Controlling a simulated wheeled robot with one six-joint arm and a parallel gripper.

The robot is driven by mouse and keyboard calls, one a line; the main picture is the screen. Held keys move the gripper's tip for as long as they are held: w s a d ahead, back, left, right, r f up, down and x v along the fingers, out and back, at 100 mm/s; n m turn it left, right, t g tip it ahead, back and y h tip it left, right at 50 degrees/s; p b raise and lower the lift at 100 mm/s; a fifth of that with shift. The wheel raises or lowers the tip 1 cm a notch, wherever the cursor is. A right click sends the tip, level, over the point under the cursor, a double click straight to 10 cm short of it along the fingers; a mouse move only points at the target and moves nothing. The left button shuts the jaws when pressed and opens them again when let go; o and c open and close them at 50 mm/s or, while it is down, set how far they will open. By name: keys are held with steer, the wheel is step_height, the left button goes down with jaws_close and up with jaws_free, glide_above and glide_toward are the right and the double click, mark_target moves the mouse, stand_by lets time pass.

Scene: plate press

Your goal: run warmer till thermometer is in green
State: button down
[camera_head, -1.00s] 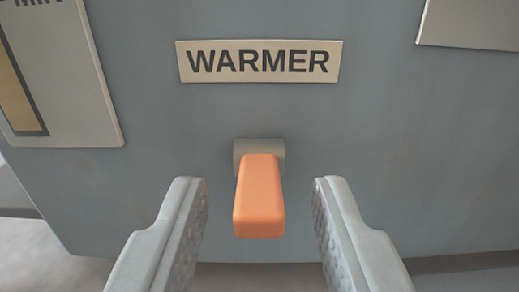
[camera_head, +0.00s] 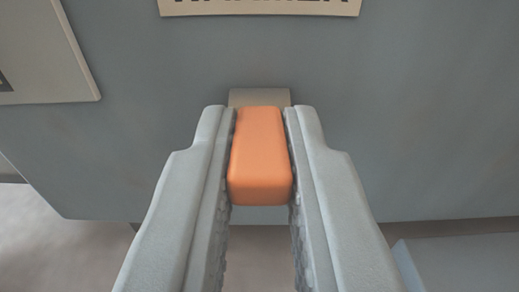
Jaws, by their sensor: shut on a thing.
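The orange lever (camera_head: 260,158) sticks out from its grey mount (camera_head: 259,98) on the front of the grey machine (camera_head: 400,120). My gripper (camera_head: 260,130) is shut on the lever, with one finger against each side. The lever points toward me. Above it, the warmer's label plate (camera_head: 260,6) is cut off by the top edge, and only the bottoms of its letters show. The thermometer is not recognizable in this view.
A pale panel (camera_head: 45,65) is partly in view at the upper left. A blue-grey edge of something (camera_head: 465,262) shows at the lower right. The machine's lower edge runs just below the lever, with the pale floor (camera_head: 50,245) beyond.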

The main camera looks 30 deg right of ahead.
steer(key=shift+w+r+g+y, duration=0.1)
steer(key=shift+r+g+y, duration=0.2)
steer(key=shift+g+y, duration=0.4)
steer(key=shift+r+g+y, duration=0.3)
steer(key=shift+g+y, duration=0.1)
steer(key=shift+g, duration=0.6)
steer(key=shift+d, duration=0.1)
steer(key=c, duration=1.4)
jaws_free()
steer(key=v, duration=1.7)
steer(key=shift+s, duration=0.25)
